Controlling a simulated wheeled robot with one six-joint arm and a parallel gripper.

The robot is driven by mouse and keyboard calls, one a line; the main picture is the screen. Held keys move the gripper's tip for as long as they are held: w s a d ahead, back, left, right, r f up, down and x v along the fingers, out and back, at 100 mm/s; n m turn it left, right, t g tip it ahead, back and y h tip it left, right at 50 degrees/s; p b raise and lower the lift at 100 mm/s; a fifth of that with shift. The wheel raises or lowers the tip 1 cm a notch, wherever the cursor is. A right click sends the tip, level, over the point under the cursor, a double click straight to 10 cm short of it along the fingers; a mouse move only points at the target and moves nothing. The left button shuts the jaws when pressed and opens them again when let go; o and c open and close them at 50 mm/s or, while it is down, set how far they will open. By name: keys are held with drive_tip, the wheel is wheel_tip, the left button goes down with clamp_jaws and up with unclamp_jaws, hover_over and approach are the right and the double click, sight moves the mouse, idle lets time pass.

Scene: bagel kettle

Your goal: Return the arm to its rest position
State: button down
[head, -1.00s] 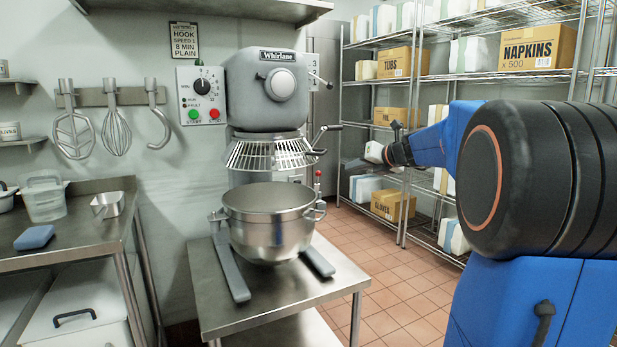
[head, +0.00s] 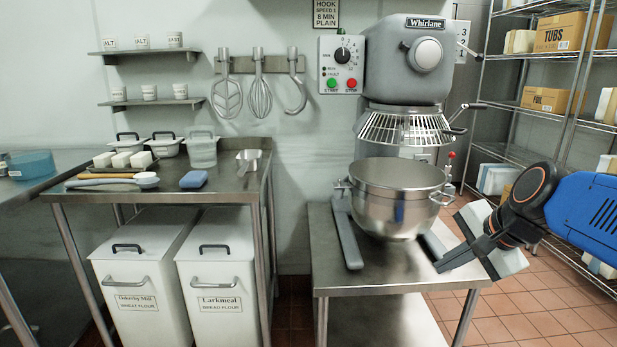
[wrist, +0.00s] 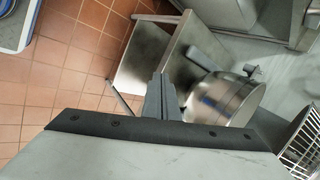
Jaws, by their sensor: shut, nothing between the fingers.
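My gripper (head: 447,262) is at the right in the head view, in front of the right part of the mixer stand and close to the steel bowl (head: 395,205). It holds nothing. In the wrist view the fingers (wrist: 162,88) are together, pointing past the bowl (wrist: 222,98) toward the stand and floor. My blue arm reaches in from the right edge of the head view.
The grey mixer (head: 405,75) stands behind the bowl on a steel stand (head: 400,272). Wire shelves (head: 540,62) with boxes are at the right. A steel table (head: 225,185) and two flour bins (head: 220,285) are at the left. Tiled floor (head: 550,325) lies below my arm.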

drive_tip(key=s+f+n+h, duration=0.1)
drive_tip(key=s+f+n, duration=0.4)
drive_tip(key=s+n, duration=0.1)
drive_tip(key=s+f+n+g+h, duration=0.1)
drive_tip(key=s+f+n, duration=0.4)
drive_tip(key=s+n, duration=0.2)
drive_tip(key=shift+s+d+g+h, duration=0.3)
drive_tip(key=shift+s+h, duration=0.1)
drive_tip(key=shift+s, duration=0.25)
drive_tip(key=shift+r, duration=0.1)
